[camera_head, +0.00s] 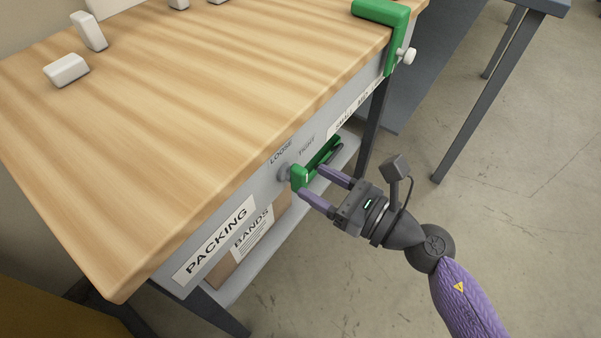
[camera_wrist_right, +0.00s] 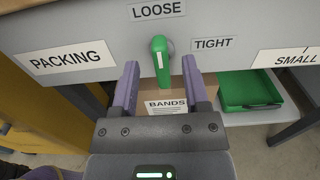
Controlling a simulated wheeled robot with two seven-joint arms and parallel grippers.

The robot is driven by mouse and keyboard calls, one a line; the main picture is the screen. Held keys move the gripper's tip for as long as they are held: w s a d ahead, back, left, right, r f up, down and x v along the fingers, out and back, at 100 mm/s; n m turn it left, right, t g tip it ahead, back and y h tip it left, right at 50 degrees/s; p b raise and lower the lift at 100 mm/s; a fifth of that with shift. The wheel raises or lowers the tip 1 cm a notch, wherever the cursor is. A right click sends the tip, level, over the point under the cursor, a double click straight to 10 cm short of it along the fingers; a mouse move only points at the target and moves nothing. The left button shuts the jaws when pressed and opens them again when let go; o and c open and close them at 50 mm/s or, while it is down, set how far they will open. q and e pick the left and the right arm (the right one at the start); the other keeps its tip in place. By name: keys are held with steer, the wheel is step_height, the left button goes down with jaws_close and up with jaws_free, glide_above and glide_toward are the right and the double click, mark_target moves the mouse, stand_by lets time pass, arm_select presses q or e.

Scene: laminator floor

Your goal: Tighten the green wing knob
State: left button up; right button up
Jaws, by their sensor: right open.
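The green wing knob (camera_head: 298,178) sits on a grey round boss on the front panel of the packing table. In the right wrist view the knob (camera_wrist_right: 160,58) stands nearly upright with a white stripe, just below the LOOSE label (camera_wrist_right: 158,11); the TIGHT label (camera_wrist_right: 213,44) is to its right. My right gripper (camera_head: 312,181) is open, its purple fingers pointing at the panel. In the wrist view its fingertips (camera_wrist_right: 160,66) lie on either side of the knob, with visible gaps; contact does not show. My left gripper is not in view.
A green tray (camera_wrist_right: 248,90) and a box labelled BANDS (camera_head: 253,232) are on the lower shelf. A green clamp (camera_head: 389,20) grips the table's far corner. White pieces (camera_head: 66,69) lie on the wooden top (camera_head: 200,110).

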mark_target(307, 178)
steer(key=shift+x, duration=2)
jaws_close()
